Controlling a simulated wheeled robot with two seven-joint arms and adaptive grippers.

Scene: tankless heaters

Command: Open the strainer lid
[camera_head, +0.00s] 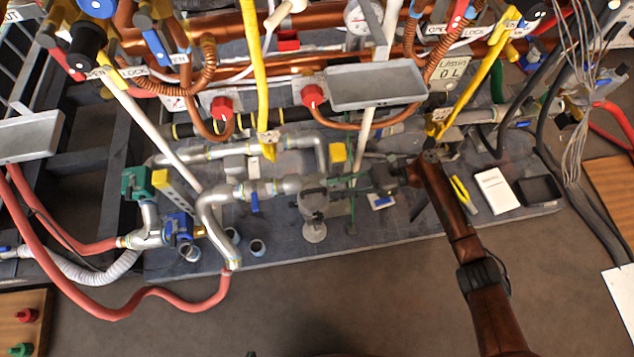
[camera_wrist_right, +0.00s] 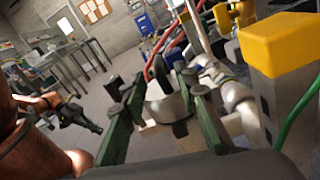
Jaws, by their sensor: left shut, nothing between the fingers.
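The grey strainer (camera_head: 313,203) stands in the pipe run at the middle of the head view, with a pale round part below it. In the right wrist view the grey strainer body (camera_wrist_right: 166,106) shows between and beyond my fingers. I cannot clearly make out its lid. My right gripper (camera_head: 348,190) reaches in from the lower right, just right of the strainer. Its green fingers (camera_wrist_right: 155,85) are spread apart, and I see no clear grip on anything. My left gripper (camera_wrist_right: 92,126) shows at the left of the right wrist view, shut and empty, away from the strainer.
A yellow-topped block (camera_wrist_right: 283,42) stands close to the right in the wrist view. Pipes with a blue valve (camera_head: 180,226) and a red hose (camera_head: 130,312) lie left of the strainer. A black tray (camera_head: 540,190) lies right. The floor in front is clear.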

